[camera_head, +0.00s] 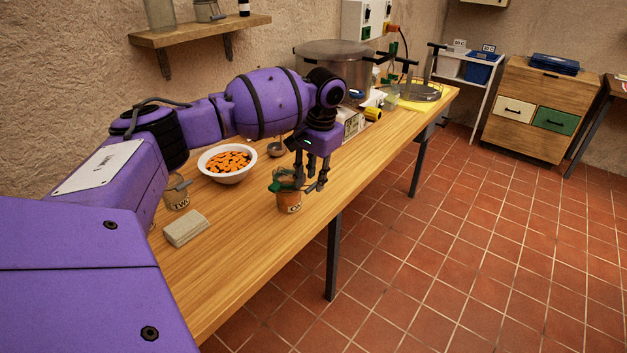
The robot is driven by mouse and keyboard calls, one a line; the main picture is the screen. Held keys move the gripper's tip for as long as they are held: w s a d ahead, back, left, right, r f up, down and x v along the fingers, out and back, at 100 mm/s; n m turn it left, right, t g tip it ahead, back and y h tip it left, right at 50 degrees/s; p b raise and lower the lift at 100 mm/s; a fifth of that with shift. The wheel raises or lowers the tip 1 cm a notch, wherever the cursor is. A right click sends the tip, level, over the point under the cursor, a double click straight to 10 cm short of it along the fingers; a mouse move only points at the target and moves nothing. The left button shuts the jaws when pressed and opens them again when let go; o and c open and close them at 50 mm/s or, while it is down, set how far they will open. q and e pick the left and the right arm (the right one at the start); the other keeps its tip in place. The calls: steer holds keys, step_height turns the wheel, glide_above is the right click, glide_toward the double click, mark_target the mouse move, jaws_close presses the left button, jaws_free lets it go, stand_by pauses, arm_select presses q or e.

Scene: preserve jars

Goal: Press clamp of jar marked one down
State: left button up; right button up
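The jar marked one (289,204) stands upright near the front edge of the wooden table. It holds orange contents, and its label is small and partly readable. A green lid or clamp part (277,187) shows at its top left. My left gripper (309,184) points down at the jar's top right, its two fingers apart with nothing seen between them. The fingers partly hide the jar's top and clamp, so I cannot tell whether they touch it. My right gripper is not in view.
A jar marked two (178,198) stands at the left by a folded cloth (186,229). A white bowl of orange pieces (227,177) and a small metal cup (275,150) stand behind. A large pot (325,58) is farther back. The table front between cloth and jar is clear.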

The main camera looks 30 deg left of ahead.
arm_select(q)
steer(key=shift+f, duration=0.5)
steer(key=shift+c, duration=0.4)
jaws_close()
